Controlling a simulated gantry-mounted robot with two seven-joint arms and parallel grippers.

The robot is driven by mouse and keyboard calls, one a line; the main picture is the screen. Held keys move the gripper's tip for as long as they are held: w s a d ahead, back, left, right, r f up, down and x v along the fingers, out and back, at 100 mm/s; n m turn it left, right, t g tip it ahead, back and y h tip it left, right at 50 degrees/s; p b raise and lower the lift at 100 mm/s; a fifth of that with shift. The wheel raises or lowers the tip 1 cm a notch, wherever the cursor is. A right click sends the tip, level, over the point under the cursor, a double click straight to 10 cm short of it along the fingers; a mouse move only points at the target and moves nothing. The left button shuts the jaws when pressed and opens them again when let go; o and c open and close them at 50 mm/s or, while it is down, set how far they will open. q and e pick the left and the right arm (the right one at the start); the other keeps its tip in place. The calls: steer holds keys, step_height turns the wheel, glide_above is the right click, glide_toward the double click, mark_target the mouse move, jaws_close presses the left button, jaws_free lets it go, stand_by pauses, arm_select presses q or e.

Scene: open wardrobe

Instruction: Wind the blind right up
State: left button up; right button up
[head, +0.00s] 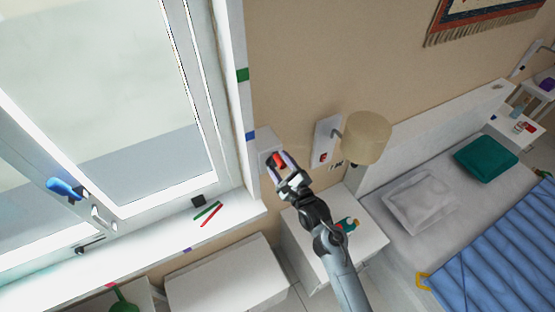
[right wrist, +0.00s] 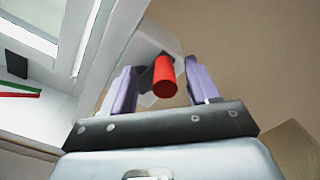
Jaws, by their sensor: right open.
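A red handle (head: 280,160) sticks out from a pale grey box (head: 265,143) on the wall beside the window. My right gripper (head: 284,164) is at this handle with its jaws open. In the right wrist view the red handle (right wrist: 165,76) stands between the two purple fingers, with a gap on each side. The pale box (right wrist: 150,45) shows behind it. The window (head: 130,110) fills the left of the head view; I cannot tell a blind clearly in it. My left gripper is not in view.
A wall lamp (head: 366,137) and a switch plate (head: 324,142) are right of my gripper. A white nightstand (head: 368,232) stands below. The window sill (head: 130,235) holds green and red sticks (head: 210,214) and a black block (head: 198,200). A bed (head: 440,200) is at the right.

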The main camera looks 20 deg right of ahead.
mark_target(282, 168)
steer(key=s+p, duration=0.3)
steer(key=s, duration=0.1)
steer(key=shift+s+d+r, duration=0.1)
steer(key=shift+d+r, duration=0.05)
steer(key=shift+d, duration=0.15)
steer(key=shift+s+d, duration=0.1)
steer(key=shift+s, duration=0.75)
steer(key=shift+s+d, duration=0.15)
steer(key=shift+s, duration=0.6)
steer(key=shift+f, duration=0.25)
steer(key=s+d+f+n+g+h, duration=0.1)
steer(key=s+f+n+g, duration=0.1)
steer(key=s+n+g, duration=0.5)
steer(key=s+d+f+n+g+h, duration=0.1)
steer(key=s+n+g, duration=0.6)
steer(key=s+n, duration=1.3)
steer(key=s+f, duration=0.1)
steer(key=s, duration=0.1)
steer(key=shift+s+d+f+h, duration=0.15)
steer(key=shift+s+d+h, duration=0.15)
steer(key=shift+s, duration=0.05)
